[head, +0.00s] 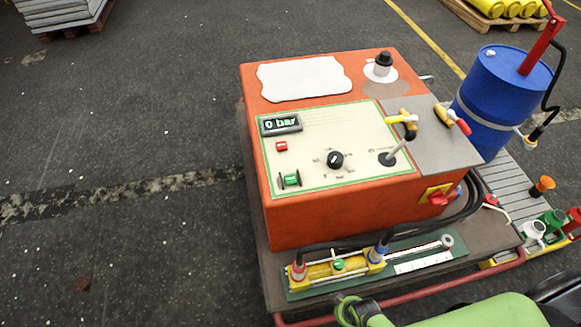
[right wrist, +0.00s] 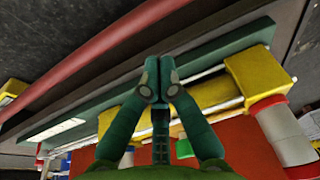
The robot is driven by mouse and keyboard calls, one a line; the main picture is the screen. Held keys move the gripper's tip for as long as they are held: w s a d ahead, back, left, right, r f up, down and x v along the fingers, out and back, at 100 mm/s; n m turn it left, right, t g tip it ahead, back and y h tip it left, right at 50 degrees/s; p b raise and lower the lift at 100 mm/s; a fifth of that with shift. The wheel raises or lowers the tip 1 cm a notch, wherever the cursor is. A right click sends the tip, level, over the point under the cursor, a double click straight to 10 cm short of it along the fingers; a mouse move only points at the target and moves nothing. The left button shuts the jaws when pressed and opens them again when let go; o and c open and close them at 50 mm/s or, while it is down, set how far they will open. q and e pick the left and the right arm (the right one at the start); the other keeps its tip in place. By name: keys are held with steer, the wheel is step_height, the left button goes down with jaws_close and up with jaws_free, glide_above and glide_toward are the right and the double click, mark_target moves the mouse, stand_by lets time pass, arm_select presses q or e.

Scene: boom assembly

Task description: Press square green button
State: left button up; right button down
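The square green button (head: 291,180) is at the lower left of the cream control panel (head: 320,118) on the orange machine (head: 345,212), between two dark upright guards. A square red button (head: 282,146) is just above it. My right gripper (head: 352,311) is at the bottom edge of the head view, in front of and below the panel, apart from the green button. In the right wrist view its green fingers (right wrist: 159,80) meet at the tips with nothing between them. The yellow and green cylinder fixture is beyond them. My left gripper is out of view.
The cylinder fixture (head: 335,268) with hoses stands along the machine's front. A red rail (head: 420,290) runs before it. A black knob (head: 335,159), a lever (head: 396,152) and a 0 bar display (head: 280,124) are on the panel. A blue drum (head: 497,100) stands at right.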

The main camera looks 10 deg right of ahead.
steer(key=w+a+r+m+t+y+p, duration=0.15)
steer(key=w+r+p, duration=0.35)
steer(key=w+r, duration=0.7)
step_height(320, 180, up, 30)
steer(key=m+t+y+p, duration=0.1)
steer(key=t+y+p, duration=0.2)
steer(key=p, duration=0.6)
glide_above(293, 179)
steer(key=shift+f, duration=0.15)
steer(key=shift+s+f, duration=0.1)
steer(key=shift+f, duration=0.05)
step_height(293, 179, down, 7)
steer(key=b, duration=0.8)
steer(key=shift+f, duration=0.2)
steer(key=shift+f+b, duration=0.4)
steer(key=shift+f, duration=0.2)
steer(key=shift+f, duration=0.1)
steer(key=shift+f, duration=0.3)
